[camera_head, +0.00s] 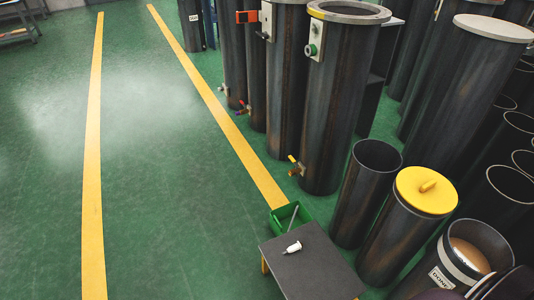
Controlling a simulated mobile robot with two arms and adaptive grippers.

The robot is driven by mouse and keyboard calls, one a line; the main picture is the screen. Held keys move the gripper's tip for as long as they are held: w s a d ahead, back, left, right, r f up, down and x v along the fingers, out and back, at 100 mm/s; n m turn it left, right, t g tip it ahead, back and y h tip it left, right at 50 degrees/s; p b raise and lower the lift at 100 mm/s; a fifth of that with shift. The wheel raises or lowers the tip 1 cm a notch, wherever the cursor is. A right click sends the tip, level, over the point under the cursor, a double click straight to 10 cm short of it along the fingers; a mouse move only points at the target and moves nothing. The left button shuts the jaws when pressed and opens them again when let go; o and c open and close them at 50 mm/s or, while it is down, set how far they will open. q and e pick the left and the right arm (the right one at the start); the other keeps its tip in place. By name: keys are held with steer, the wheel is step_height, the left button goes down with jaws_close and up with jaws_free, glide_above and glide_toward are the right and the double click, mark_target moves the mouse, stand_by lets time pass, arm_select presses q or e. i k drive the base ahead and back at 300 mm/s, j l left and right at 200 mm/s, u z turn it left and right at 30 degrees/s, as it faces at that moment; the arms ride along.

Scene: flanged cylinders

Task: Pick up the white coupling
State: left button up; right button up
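The white coupling (292,248) is a small white piece lying on its side on the dark top of a small low table (318,274) near the bottom middle of the head view. It lies near the table's back left part, with clear tabletop to its right and in front. Nothing touches it from above. Neither of my grippers can be made out in this view.
A green bin (290,218) with a grey rod sticking out adjoins the table's back edge. Tall dark flanged cylinders (340,100) stand behind and right. A yellow-lidded cylinder (426,191) stands right of the table. Green floor with yellow lines (93,150) is open at left.

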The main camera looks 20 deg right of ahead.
mark_target(298, 246)
steer(key=i+z, duration=0.1)
steer(key=z, duration=1.2)
